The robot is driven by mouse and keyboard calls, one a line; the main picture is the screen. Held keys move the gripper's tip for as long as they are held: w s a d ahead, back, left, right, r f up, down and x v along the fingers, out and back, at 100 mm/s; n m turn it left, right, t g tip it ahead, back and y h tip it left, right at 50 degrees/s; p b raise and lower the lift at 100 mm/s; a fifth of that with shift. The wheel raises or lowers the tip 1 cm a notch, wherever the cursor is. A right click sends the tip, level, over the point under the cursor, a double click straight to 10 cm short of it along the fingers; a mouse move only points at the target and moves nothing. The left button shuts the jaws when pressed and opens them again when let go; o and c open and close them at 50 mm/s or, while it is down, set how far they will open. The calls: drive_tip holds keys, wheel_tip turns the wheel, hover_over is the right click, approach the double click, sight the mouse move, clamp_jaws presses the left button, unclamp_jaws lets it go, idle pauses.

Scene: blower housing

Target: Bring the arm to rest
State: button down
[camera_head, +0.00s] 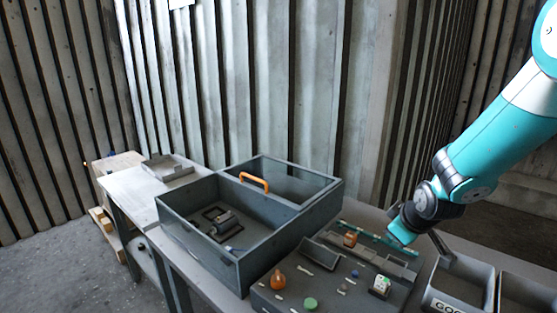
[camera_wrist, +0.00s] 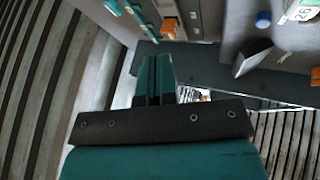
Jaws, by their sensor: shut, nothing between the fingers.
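My arm (camera_head: 500,130), white and teal with dark joints, reaches in from the upper right in the head view. My gripper (camera_head: 402,234) hangs at its lower end, over the back right part of the grey work board (camera_head: 330,292). In the wrist view my gripper (camera_wrist: 155,72) shows its two teal fingers side by side, closed together with nothing between them. Whether the fingertips touch anything below is hard to tell in the head view.
A large grey open box (camera_head: 270,252) with an orange handle (camera_head: 254,181) stands left of the board. Grey bins (camera_head: 462,272) stand at the right. A corrugated wall (camera_head: 270,80) rises behind.

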drive_tip(key=s+a+r+g+y, duration=0.2)
drive_tip(key=s+a+r+y, duration=0.1)
drive_tip(key=s+a+r, duration=0.65)
drive_tip(key=s+a+r+g, duration=0.1)
drive_tip(key=s+a, duration=0.1)
drive_tip(key=s, duration=0.4)
drive_tip(key=s+a+r+g, duration=0.1)
drive_tip(key=s+a+g, duration=0.1)
drive_tip(key=s, duration=0.5)
drive_tip(key=s+a+r+g+y, duration=0.1)
drive_tip(key=s+a+r, duration=0.1)
drive_tip(key=s, duration=0.4)
drive_tip(key=shift+s+a+g, duration=0.25)
drive_tip(key=shift+a+g, duration=0.15)
drive_tip(key=shift+a, duration=0.35)
